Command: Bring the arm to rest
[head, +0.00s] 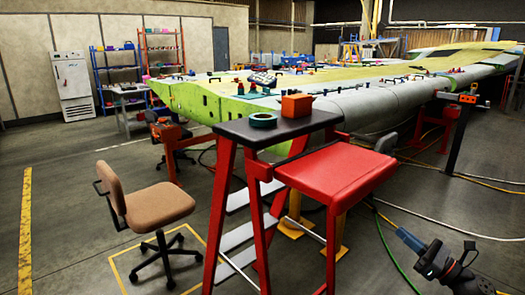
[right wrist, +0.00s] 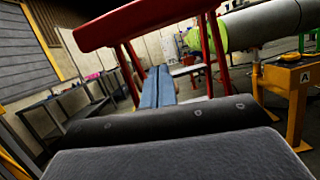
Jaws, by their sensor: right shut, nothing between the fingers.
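My right gripper (head: 404,236) shows at the lower right of the head view, to the right of the red step stand (head: 335,172) and apart from it. Its blue fingers are shut with nothing between them. In the right wrist view the two blue fingers (right wrist: 157,86) lie side by side in the middle, with the dark wrist body below. My left gripper is not in the head view.
A brown chair (head: 155,205) stands at left. Cables (head: 430,218) cross the floor near my right arm.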

